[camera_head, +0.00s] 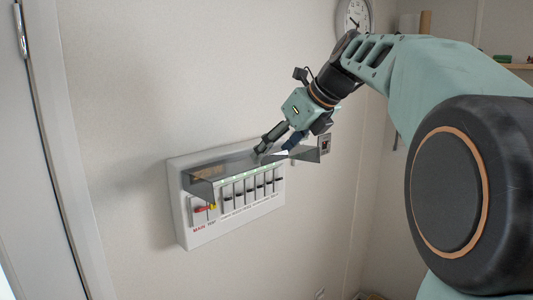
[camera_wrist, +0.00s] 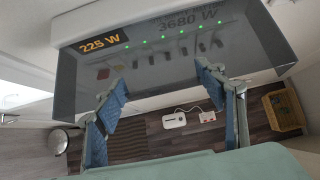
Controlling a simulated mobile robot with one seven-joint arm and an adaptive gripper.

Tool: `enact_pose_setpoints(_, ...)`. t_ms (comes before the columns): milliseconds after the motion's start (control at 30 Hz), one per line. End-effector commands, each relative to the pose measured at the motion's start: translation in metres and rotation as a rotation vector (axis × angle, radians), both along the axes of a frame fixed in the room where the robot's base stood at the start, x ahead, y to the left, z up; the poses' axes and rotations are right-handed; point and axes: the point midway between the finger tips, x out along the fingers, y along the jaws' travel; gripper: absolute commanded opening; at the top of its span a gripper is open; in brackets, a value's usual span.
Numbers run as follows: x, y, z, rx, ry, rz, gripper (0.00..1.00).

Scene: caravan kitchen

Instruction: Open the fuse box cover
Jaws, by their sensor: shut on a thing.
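The white fuse box (camera_head: 182,215) is fixed to the wall in the head view. Its smoky see-through cover (camera_head: 232,164) is hinged up and sticks out from the box, above the row of switches (camera_head: 250,188). My gripper (camera_head: 273,142) is at the cover's right half and shut on it; the exact contact is hard to see. In the wrist view the cover (camera_wrist: 160,88) spans the upper part, with a finger of my gripper (camera_wrist: 165,100) at either side. A "225 W" readout (camera_wrist: 104,44) and green lights show through or beyond it.
A door stands at left. The wrist view shows a basket (camera_wrist: 284,110) and a power strip (camera_wrist: 189,118) on the floor.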

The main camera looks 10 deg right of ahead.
Motion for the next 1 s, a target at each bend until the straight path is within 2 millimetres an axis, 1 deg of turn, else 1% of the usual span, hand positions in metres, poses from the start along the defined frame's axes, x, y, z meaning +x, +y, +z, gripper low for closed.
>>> enact_pose_setpoints(33, -0.0006, 0.0009, -0.0045, -0.002, 0.015, 0.004, 0.20)
enact_pose_setpoints(467, -0.0007, 0.0011, -0.0045, -0.005, 0.021, 0.005, 0.20)
enact_pose_setpoints(500, -0.0007, 0.0011, -0.0046, -0.005, 0.021, 0.005, 0.66)
enact_pose_setpoints(633, -0.0004, 0.0011, -0.0036, -0.005, 0.018, 0.003, 0.80)
enact_pose_setpoints(667, -0.0003, 0.0010, -0.0033, -0.005, 0.018, 0.003, 0.83)
enact_pose_setpoints(1000, -0.0015, -0.0011, 0.0022, -0.005, 0.011, 0.001, 0.83)
